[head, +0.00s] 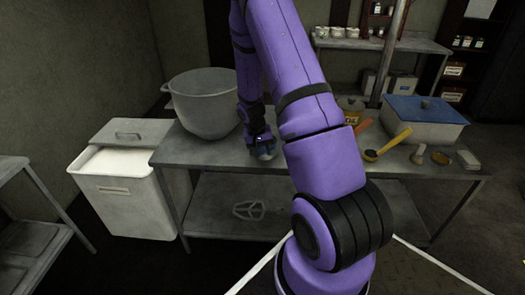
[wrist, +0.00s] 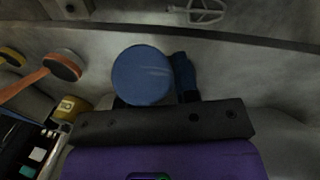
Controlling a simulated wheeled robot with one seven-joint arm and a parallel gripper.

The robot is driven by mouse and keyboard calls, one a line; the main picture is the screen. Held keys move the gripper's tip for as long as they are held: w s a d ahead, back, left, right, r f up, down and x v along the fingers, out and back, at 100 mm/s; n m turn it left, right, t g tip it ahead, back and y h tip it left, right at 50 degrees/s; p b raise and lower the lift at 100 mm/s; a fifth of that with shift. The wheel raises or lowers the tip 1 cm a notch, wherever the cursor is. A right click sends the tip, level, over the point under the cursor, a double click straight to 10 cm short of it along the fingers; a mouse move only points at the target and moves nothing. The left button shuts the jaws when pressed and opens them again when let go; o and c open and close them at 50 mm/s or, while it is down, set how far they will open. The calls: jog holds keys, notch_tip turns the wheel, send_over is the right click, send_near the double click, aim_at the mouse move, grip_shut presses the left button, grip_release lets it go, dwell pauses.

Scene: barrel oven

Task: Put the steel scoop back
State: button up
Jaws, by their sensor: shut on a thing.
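My gripper (head: 262,147) is low over the steel table's front part, just right of the big mixing bowl. It is shut on a round, flat-faced blue thing (wrist: 142,75), which fills the space at the fingers in the wrist view. One dark finger shows beside it; the other is mostly hidden. I cannot tell whether this is the steel scoop, or whether it touches the table. No other plain steel scoop is clear. A yellow-handled ladle (head: 388,145) lies on the table to the right; an orange-handled one (wrist: 60,66) shows in the wrist view.
The mixing bowl (head: 205,103) stands at the table's left. A white bin (head: 125,200) with white contents stands left of the table (head: 215,150). A blue-lidded box (head: 425,110) and small items (head: 440,158) sit at the right. A flat paddle (head: 248,210) lies on the lower shelf.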

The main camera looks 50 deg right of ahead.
jog(key=shift+f, duration=0.1)
jog(key=o, duration=1)
jog(key=a+r+n+t, duration=0.1)
jog(key=a+r, duration=0.3)
jog(key=r, duration=0.8)
jog(key=a+r+n+t, duration=0.1)
jog(key=a+r, duration=0.4)
jog(key=r, duration=0.6)
jog(key=s+a+r+n+t, duration=0.1)
jog(key=s+a+r+n, duration=0.1)
jog(key=s+a+r, duration=0.3)
jog(key=s+a+r+n+t+y, duration=0.1)
jog(key=s+a+r+n+t, duration=0.1)
jog(key=s+a+r, duration=0.4)
jog(key=s+a+r+n+t+y, duration=0.1)
jog(key=s+a+r, duration=0.4)
jog(key=s, duration=0.5)
jog(key=shift+s+a+r+n+t, duration=0.3)
jog(key=shift+a+r+n, duration=0.1)
jog(key=shift+r+n, duration=0.15)
